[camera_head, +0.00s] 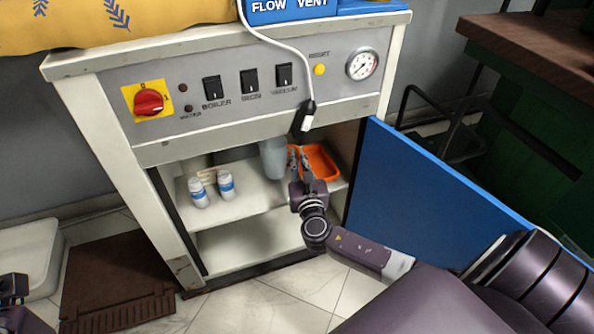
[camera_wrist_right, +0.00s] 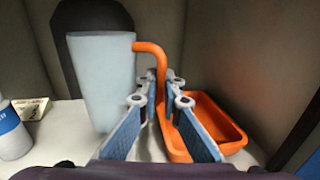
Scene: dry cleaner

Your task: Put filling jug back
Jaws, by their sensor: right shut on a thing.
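The filling jug (camera_head: 273,158) is pale blue-grey and stands upright in the cabinet's upper compartment. It also shows in the right wrist view (camera_wrist_right: 103,80), with its orange handle (camera_wrist_right: 161,75) towards my right gripper. My right gripper (camera_head: 300,160) reaches into the cabinet, its fingers (camera_wrist_right: 158,92) shut on either side of the handle. The jug's base is close to the white shelf (camera_head: 255,197); I cannot tell whether it touches. A dark part of my left gripper (camera_head: 13,288) shows at the lower left edge; its fingers are not clear.
An orange tray (camera_wrist_right: 216,122) lies right of the handle. White bottles with blue labels (camera_head: 227,186) and a small box (camera_wrist_right: 31,108) stand on the left. The blue door (camera_head: 425,190) is open on the right. A white cable (camera_head: 285,47) hangs over the control panel.

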